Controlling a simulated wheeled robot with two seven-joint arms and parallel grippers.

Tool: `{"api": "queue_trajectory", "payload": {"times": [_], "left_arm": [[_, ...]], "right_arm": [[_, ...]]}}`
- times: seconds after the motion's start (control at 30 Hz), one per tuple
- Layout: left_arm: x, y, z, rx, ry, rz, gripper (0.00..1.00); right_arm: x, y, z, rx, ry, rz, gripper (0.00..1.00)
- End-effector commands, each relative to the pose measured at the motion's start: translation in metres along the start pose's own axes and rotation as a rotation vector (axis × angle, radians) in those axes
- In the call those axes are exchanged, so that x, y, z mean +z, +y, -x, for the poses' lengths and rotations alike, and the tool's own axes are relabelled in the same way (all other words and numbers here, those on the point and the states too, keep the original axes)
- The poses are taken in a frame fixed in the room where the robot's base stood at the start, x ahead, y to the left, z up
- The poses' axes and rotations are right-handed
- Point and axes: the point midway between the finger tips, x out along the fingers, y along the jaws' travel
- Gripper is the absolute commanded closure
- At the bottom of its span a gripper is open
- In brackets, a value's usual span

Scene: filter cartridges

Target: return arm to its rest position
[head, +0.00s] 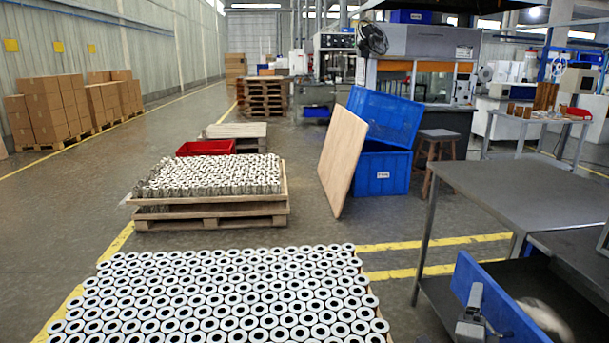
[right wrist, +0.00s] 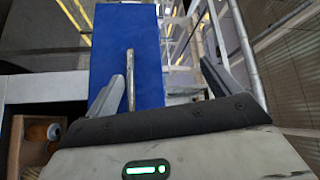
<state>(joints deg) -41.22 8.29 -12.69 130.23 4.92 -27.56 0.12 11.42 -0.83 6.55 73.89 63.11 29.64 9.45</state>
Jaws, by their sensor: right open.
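My right gripper (right wrist: 163,72) is open in the right wrist view, its two grey fingers apart. A blue panel (right wrist: 122,40) with a thin upright metal rod (right wrist: 130,78) shows beyond and between the fingers. I cannot tell how far the panel is from them. In the head view a blue panel (head: 500,300) stands at the bottom right. A grey metal part (head: 472,312) is in front of it; I cannot tell if it is a fitting or part of my gripper. My left gripper is in neither view.
Many white filter cartridges (head: 215,295) stand in rows at the front; more stand on a pallet (head: 210,222) behind. A metal table (head: 530,195) is at right. A blue bin (head: 383,172) and a leaning board (head: 342,160) stand mid-floor.

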Motion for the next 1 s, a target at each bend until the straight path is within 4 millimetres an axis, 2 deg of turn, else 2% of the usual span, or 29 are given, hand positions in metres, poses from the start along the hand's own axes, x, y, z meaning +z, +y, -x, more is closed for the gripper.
{"api": "queue_trajectory", "payload": {"times": [0.03,0.07,0.1,0.13,0.27,0.37,0.4,0.5,0.6,0.63,0.7,0.8,1.0], "left_arm": [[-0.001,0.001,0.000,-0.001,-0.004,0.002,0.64],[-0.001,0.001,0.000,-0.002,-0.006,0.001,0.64],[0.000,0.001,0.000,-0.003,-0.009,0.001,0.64],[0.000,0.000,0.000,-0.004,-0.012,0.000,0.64],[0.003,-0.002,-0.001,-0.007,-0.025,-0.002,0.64],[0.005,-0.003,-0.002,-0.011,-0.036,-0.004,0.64],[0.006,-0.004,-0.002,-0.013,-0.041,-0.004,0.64],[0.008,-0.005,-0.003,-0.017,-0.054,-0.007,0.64],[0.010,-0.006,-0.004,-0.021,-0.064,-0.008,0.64],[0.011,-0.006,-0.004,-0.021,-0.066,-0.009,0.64],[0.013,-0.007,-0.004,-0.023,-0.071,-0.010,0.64],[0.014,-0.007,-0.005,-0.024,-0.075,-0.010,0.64],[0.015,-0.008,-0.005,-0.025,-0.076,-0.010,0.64]], "right_arm": [[0.011,-0.019,0.012,-0.057,-0.070,0.061,0.25],[0.016,-0.020,0.020,-0.072,-0.110,0.102,0.31],[0.022,-0.021,0.032,-0.090,-0.166,0.157,0.61],[0.027,-0.021,0.042,-0.102,-0.209,0.201,0.67],[0.047,-0.018,0.095,-0.154,-0.413,0.409,0.67],[0.060,-0.012,0.148,-0.189,-0.590,0.592,0.67],[0.064,-0.009,0.173,-0.202,-0.668,0.673,0.67],[0.066,-0.001,0.239,-0.228,-0.863,0.882,0.67],[0.057,0.005,0.292,-0.240,-1.015,1.057,0.67],[0.054,0.006,0.304,-0.242,-1.050,1.099,0.67],[0.046,0.007,0.326,-0.243,-1.113,1.179,0.67],[0.040,0.008,0.343,-0.242,-1.161,1.242,0.67],[0.038,0.009,0.347,-0.241,-1.173,1.262,0.67]]}}
